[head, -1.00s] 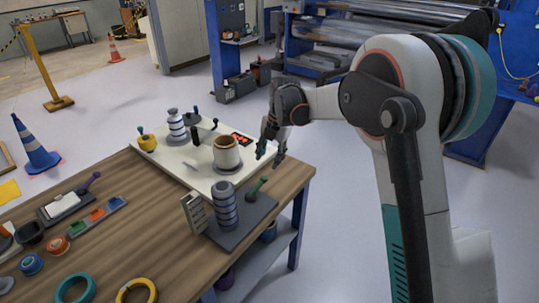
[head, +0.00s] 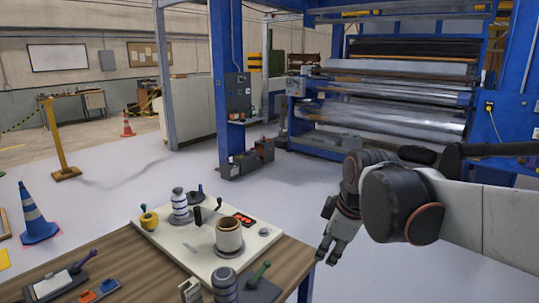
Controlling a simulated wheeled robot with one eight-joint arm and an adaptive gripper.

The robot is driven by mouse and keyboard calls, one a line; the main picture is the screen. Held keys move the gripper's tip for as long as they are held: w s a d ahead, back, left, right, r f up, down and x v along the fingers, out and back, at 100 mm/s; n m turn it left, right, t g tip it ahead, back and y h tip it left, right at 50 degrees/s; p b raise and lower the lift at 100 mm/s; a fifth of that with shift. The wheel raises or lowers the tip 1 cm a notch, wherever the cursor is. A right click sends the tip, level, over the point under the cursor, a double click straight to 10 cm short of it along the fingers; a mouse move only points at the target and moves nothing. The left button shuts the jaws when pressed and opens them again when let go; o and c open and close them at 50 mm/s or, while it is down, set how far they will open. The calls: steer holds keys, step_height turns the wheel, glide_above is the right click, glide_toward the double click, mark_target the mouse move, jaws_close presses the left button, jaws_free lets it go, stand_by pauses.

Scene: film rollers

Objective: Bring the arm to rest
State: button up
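My gripper (head: 333,238) hangs off the right edge of the wooden workbench (head: 150,265), pointing down. Its fingers look spread, with nothing seen between them. It is apart from the white board (head: 185,254) on the bench. My arm (head: 470,212) reaches in from the right edge of the view.
A large blue roller machine (head: 395,100) stands behind. A blue cone (head: 36,215) is at the left. Floor right of the bench is clear.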

steer(key=s+d+f+m+t, duration=0.1)
steer(key=s+d+f+m, duration=0.1)
steer(key=s+m, duration=0.4)
steer(key=s+d+f+m+t+h, duration=0.1)
steer(key=s+d+m, duration=0.3)
steer(key=s, duration=0.7)
steer(key=f+m, duration=0.1)
steer(key=m, duration=0.1)
steer(key=shift+m+t, duration=0.3)
steer(key=shift+m, duration=0.1)
